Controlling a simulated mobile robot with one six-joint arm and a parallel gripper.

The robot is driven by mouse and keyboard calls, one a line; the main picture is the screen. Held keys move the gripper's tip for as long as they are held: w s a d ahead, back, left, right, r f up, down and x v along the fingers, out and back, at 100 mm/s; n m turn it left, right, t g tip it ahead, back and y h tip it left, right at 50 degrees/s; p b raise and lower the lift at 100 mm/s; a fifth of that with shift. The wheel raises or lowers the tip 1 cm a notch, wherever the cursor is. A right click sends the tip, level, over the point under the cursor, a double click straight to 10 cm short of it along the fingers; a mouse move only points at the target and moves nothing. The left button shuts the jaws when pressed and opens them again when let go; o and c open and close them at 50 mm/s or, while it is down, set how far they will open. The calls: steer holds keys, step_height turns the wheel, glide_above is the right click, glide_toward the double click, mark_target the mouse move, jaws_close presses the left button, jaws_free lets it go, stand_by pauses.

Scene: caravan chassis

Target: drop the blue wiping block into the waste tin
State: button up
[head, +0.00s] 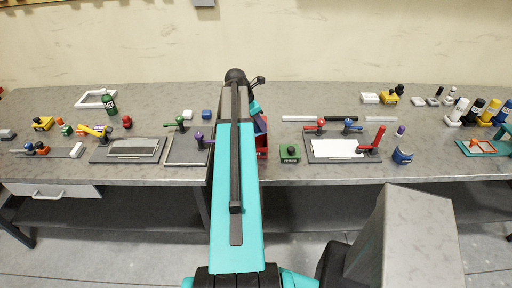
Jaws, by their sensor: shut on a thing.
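My arm reaches forward over the bench, and its teal and black links cover the middle of the view. My gripper's fingers are hidden behind these links, so what they hold cannot be seen. A small blue block (206,114) sits on the bench left of my arm, beside a white block. I cannot tell whether it is the wiping block. A dark green can with a pale label (109,106) stands at the back left. I cannot tell whether it is the waste tin. A red container (263,152) shows partly behind my arm, at its right side.
The grey bench (350,102) runs the full width. A white frame (90,98) lies at the back left. Grey boards with coloured handles flank my arm, the right one (345,158) near a green block (290,155). Several bottles (475,112) stand at right.

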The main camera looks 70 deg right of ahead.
steer(key=o, duration=1.2)
steer(key=shift+r, duration=0.15)
steer(key=shift+b+v, duration=2.3)
steer(key=shift+v, duration=4.5)
steer(key=shift+s, duration=0.1)
